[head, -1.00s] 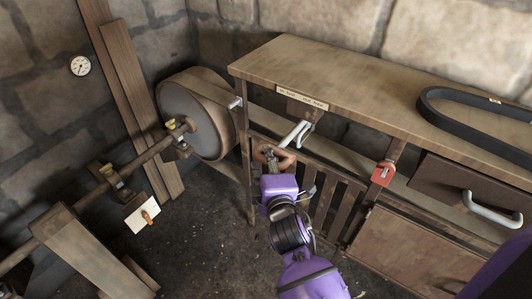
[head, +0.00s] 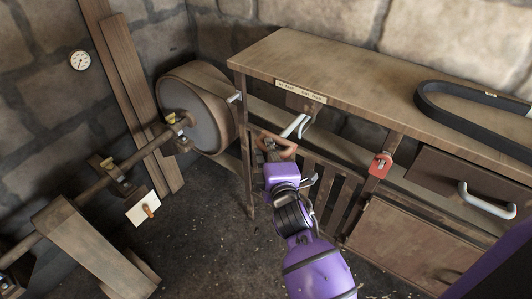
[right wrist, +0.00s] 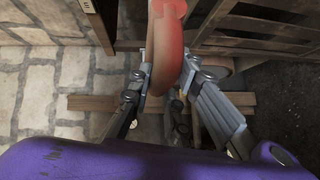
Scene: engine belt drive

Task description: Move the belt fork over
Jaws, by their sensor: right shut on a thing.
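In the right wrist view, the orange-red handle (right wrist: 170,35) passes between the two fingers of my right gripper (right wrist: 166,75). The fingers hide part of it. My left gripper is not in view.
The wooden bench (head: 350,75) carries a loose black belt (head: 450,117) at right. A slatted rack (head: 335,195) stands under the gripper's right. A large pulley (head: 195,115) and shaft (head: 80,195) lie left.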

